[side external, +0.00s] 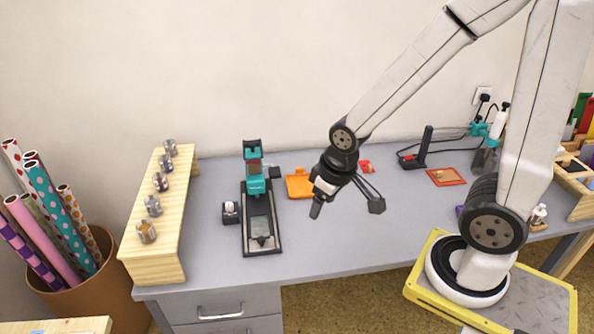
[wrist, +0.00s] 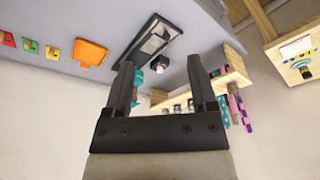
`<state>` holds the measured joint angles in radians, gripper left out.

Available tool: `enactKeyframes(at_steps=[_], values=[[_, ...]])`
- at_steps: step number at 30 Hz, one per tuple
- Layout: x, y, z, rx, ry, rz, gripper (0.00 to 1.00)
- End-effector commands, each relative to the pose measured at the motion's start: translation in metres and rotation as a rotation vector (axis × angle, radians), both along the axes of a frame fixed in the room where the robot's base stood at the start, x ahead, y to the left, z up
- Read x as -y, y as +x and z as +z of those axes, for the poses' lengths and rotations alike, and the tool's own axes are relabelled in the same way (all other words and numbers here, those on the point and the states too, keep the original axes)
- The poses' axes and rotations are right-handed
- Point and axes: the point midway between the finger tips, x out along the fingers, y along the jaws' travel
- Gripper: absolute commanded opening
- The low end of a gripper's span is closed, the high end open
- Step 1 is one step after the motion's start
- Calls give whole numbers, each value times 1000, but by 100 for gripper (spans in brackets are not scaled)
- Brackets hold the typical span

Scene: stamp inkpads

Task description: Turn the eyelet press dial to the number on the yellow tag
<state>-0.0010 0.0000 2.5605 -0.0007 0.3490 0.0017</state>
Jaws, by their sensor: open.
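The eyelet press, a teal upright (side external: 256,180) on a long black base (side external: 247,240), stands on the left part of the desk. Its base also shows at the top of the wrist view (wrist: 172,27). A small black block with a pale round part (side external: 230,212), possibly the dial, sits just left of the base; it appears in the wrist view too (wrist: 160,65). No number is readable. My gripper (side external: 346,207) is open and empty, above the desk right of the press.
A wooden rack (side external: 157,222) with several metal cylinders stands at the desk's left. A black stand (side external: 424,148) and an orange-edged mat (side external: 446,177) are farther right. The front middle of the desk is clear.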

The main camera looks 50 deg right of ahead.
Motion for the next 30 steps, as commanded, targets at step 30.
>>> enactKeyframes(at_steps=[30], values=[[8,208,-51,27,-33,-419,72]])
